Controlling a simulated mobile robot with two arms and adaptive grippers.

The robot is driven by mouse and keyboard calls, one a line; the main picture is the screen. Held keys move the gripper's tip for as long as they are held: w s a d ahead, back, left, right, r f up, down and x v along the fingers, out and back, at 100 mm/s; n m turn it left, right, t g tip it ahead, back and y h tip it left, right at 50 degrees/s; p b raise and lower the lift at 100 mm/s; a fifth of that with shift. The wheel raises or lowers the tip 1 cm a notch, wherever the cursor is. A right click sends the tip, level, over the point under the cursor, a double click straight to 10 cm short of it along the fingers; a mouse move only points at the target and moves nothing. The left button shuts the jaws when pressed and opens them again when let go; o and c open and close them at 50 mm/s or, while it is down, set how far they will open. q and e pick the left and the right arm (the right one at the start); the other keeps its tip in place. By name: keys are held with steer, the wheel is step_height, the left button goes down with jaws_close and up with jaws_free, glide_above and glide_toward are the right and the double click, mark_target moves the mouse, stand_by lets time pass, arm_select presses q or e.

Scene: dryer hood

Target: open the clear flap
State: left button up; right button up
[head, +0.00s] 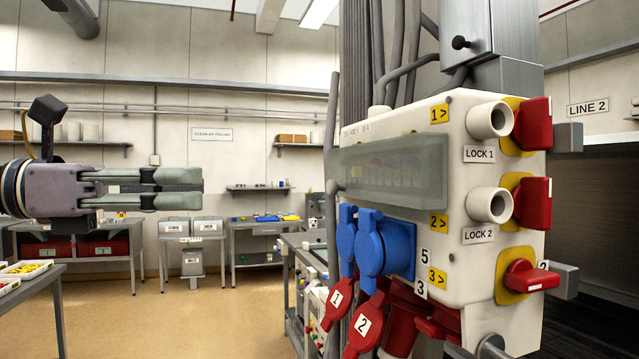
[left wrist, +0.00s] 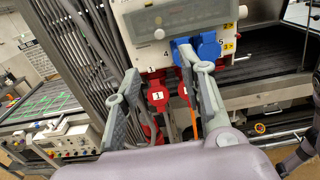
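The clear flap (head: 392,172) is a see-through grey-green cover on the front of a white electrical box (head: 462,262). It lies closed over a row of small dark parts. In the left wrist view the flap (left wrist: 170,12) shows at the top, beyond the fingers. My left gripper (head: 202,189) is left of the box in the head view, clearly apart from it and empty. The left wrist view shows its two fingers (left wrist: 166,80) spread apart. My right gripper is not seen in either view.
Blue sockets (head: 375,245) and red plugs (head: 365,322) sit below the flap. Red rotary switches (head: 533,124) stick out at the box's right. Grey pipes (head: 388,60) run above. Open space lies between my left gripper and the box, with benches (head: 262,232) far behind.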

mark_target(328, 186)
arm_select(q)
steer(key=p+x, duration=0.5)
steer(key=x, duration=1.2)
steer(key=shift+w+f, duration=0.1)
steer(key=shift+a, duration=0.1)
steer(key=shift+c, duration=0.4)
jaws_close()
